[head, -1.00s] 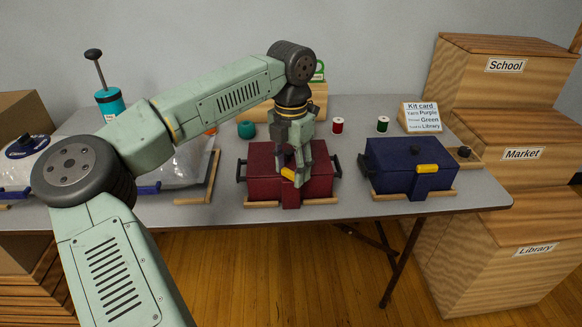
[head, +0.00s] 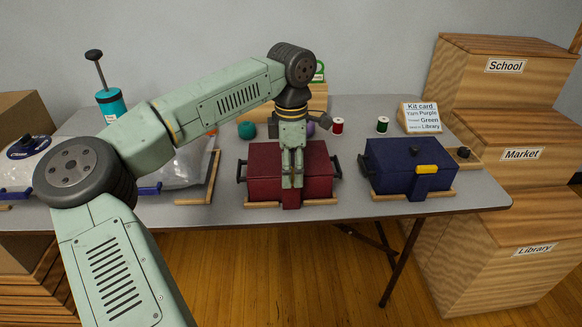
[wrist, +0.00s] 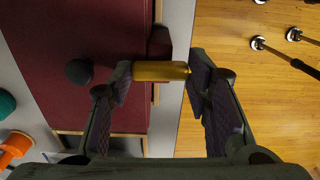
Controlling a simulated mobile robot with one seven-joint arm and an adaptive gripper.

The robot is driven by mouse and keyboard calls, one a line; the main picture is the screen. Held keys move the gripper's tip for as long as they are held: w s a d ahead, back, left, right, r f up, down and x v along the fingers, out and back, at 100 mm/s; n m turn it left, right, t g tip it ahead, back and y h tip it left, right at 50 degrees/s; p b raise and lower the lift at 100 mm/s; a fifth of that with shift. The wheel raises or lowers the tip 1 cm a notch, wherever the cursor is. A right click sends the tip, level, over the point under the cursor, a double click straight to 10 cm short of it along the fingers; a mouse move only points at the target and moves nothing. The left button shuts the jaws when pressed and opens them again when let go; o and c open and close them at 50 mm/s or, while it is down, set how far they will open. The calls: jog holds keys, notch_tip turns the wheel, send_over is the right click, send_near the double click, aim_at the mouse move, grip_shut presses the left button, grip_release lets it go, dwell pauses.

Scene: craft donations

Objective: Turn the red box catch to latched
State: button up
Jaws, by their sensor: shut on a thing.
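The red box (head: 262,172) sits on the table's front middle, with its lid closed. My gripper (head: 292,183) points down over the box's front tab (head: 291,201). In the wrist view, the red box (wrist: 95,60) is at left and the yellow catch (wrist: 160,71) lies between the two fingertips of my gripper (wrist: 158,84). The fingers are shut on the catch, near its two ends. The catch points out across the box's front edge, roughly square to it. In the head view the gripper hides the catch.
A blue box (head: 390,170) with a yellow catch (head: 427,169) stands to the right. Behind are red (head: 338,126) and green (head: 383,124) spools and teal yarn (head: 246,130). A kit card (head: 421,117) stands at the back right. Wooden boxes (head: 515,100) stand beyond the table.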

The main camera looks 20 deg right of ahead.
jog(key=shift+m, duration=0.3)
jog(key=o, duration=1.2)
jog(key=shift+c, duration=0.2)
notch_tip(320, 180, up, 12)
